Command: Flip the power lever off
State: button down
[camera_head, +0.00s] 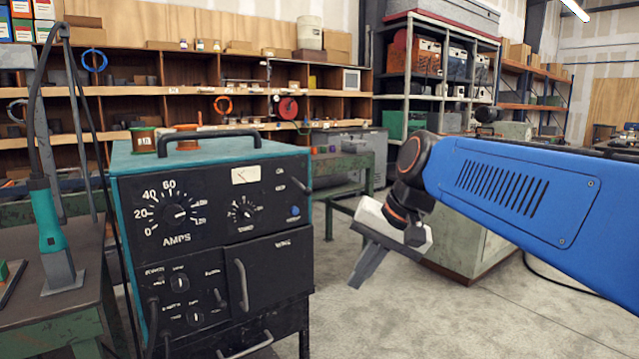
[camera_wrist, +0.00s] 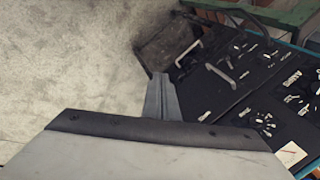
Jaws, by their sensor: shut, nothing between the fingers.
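The welding machine (camera_head: 215,240) has a black front panel with an amps dial, knobs and small levers. A small lever (camera_head: 300,187) sticks out at the upper right of the panel, and another small lever (camera_head: 219,298) sits lower down. I cannot tell from the labels which one is the power lever, or its on or off position. My gripper (camera_head: 362,276) is shut and empty, in the air to the right of the machine, apart from the panel. In the wrist view my gripper's shut fingers (camera_wrist: 161,82) show beside the panel (camera_wrist: 250,85), which appears tilted.
A green workbench (camera_head: 60,320) with a teal torch (camera_head: 47,215) in a stand is at the left. A metal cabinet (camera_head: 470,235) stands behind my arm. Grab handles (camera_head: 242,284) protrude from the panel. Concrete floor (camera_head: 400,325) is clear to the machine's right.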

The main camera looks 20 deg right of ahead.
jog(key=w+d+r+m+y, duration=0.35)
jog(key=w+r, duration=0.45)
jog(key=r, duration=0.4)
jog(key=m+t+y, duration=0.1)
jog(key=m+t, duration=0.1)
jog(key=m, duration=0.1)
send_near(311, 190)
jog(key=x, duration=0.6)
jog(key=shift+w+f, duration=0.2)
jog(key=shift+w, duration=0.05)
jog(key=shift+w+a+f, duration=0.1)
jog(key=shift+a+f, duration=0.05)
jog(key=shift+f, duration=1)
